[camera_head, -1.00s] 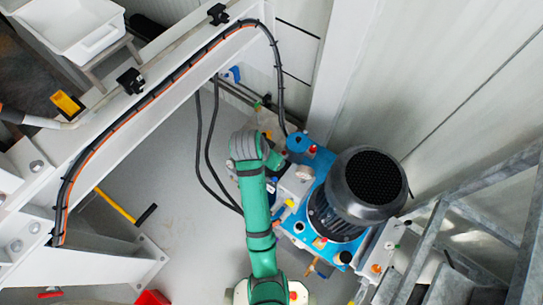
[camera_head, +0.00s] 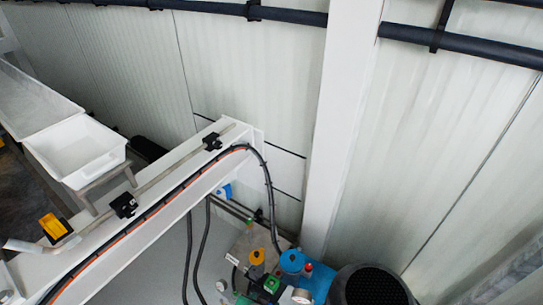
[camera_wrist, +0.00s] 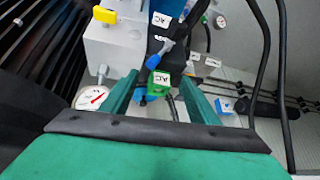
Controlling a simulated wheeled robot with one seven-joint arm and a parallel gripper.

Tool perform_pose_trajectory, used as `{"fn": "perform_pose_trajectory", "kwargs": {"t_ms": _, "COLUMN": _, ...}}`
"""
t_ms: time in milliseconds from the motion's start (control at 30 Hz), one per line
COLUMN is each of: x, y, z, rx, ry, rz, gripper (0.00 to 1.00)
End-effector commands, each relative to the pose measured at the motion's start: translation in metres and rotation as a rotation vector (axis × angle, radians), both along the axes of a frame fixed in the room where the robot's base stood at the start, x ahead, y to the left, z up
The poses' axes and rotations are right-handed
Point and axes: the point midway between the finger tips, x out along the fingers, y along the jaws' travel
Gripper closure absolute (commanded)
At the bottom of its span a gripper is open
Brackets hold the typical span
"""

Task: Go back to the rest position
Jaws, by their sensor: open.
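My gripper (camera_wrist: 162,98) shows in the wrist view, with its two green fingers apart. I cannot tell whether the fingers touch anything. A pressure gauge (camera_wrist: 92,97) is left of the left finger. In the head view my arm and gripper are out of frame. The pump unit shows at the bottom there, with a blue cap (camera_head: 292,261), a yellow cap (camera_head: 257,256) and a dark ribbed motor (camera_head: 372,287).
A white beam (camera_head: 180,185) with a black cable crosses the head view. White bins (camera_head: 78,150) stand at left. A white post (camera_head: 340,120) rises before the panelled wall (camera_head: 250,70). Black hoses (camera_wrist: 262,40) hang close to the gripper's right in the wrist view.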

Motion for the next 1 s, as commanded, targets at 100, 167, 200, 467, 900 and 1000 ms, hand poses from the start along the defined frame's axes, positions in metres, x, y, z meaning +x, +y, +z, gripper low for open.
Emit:
{"fn": "perform_pose_trajectory", "kwargs": {"t_ms": 100, "x": -0.023, "y": 0.002, "z": -0.011, "rx": 0.001, "ry": -0.053, "rz": 0.054, "gripper": 0.45}}
{"fn": "perform_pose_trajectory", "kwargs": {"t_ms": 167, "x": -0.033, "y": 0.003, "z": -0.013, "rx": 0.0, "ry": -0.086, "rz": 0.079, "gripper": 0.45}}
{"fn": "perform_pose_trajectory", "kwargs": {"t_ms": 200, "x": -0.04, "y": 0.003, "z": -0.014, "rx": -0.002, "ry": -0.109, "rz": 0.096, "gripper": 0.45}}
{"fn": "perform_pose_trajectory", "kwargs": {"t_ms": 467, "x": -0.089, "y": 0.003, "z": -0.006, "rx": -0.022, "ry": -0.258, "rz": 0.188, "gripper": 0.45}}
{"fn": "perform_pose_trajectory", "kwargs": {"t_ms": 900, "x": -0.176, "y": -0.008, "z": 0.057, "rx": -0.108, "ry": -0.52, "rz": 0.283, "gripper": 0.45}}
{"fn": "perform_pose_trajectory", "kwargs": {"t_ms": 1000, "x": -0.196, "y": -0.012, "z": 0.079, "rx": -0.138, "ry": -0.581, "rz": 0.296, "gripper": 0.45}}
